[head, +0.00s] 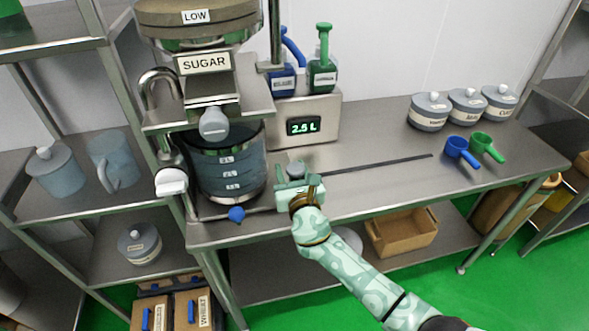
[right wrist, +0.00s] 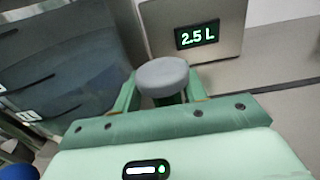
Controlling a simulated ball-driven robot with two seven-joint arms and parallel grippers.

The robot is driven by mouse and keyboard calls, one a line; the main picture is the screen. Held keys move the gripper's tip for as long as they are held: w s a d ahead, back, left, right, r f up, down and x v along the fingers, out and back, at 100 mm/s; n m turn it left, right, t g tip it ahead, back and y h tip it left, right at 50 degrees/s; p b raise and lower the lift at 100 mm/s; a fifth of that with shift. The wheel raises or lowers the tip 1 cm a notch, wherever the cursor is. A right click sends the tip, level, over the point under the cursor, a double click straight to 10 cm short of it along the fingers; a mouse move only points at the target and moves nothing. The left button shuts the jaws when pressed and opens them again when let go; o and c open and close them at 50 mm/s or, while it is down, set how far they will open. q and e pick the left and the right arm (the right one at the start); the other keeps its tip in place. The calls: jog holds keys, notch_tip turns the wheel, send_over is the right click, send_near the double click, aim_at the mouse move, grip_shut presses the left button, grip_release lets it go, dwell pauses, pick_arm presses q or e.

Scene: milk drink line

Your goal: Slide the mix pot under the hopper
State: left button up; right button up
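The mix pot (head: 222,178) is a dark blue see-through vessel with litre marks, standing at the left end of the bench below the sugar hopper (head: 205,62). The hopper's grey front part overlaps the pot's rim from this angle. A grey round knob (head: 296,168) stands just right of the pot. My right gripper (head: 297,180) is at this knob, and in the right wrist view the fingers flank the knob (right wrist: 163,76) closely, seemingly touching its sides. The pot's dark wall (right wrist: 60,65) fills the left of that view. My left gripper is not in view.
A display box (head: 312,124) reading 2.5 L stands behind the knob, with a green bottle (head: 322,75) and a blue one on top. A dark slot (head: 385,164) runs right along clear bench. Lidded jars (head: 430,112) and scoops (head: 460,150) sit at right.

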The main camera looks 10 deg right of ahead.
jog(key=shift+s+d, duration=0.1)
jog(key=s+d+p, duration=0.1)
jog(key=s+p, duration=0.1)
jog(key=s, duration=1.4)
jog(key=shift+p, duration=0.35)
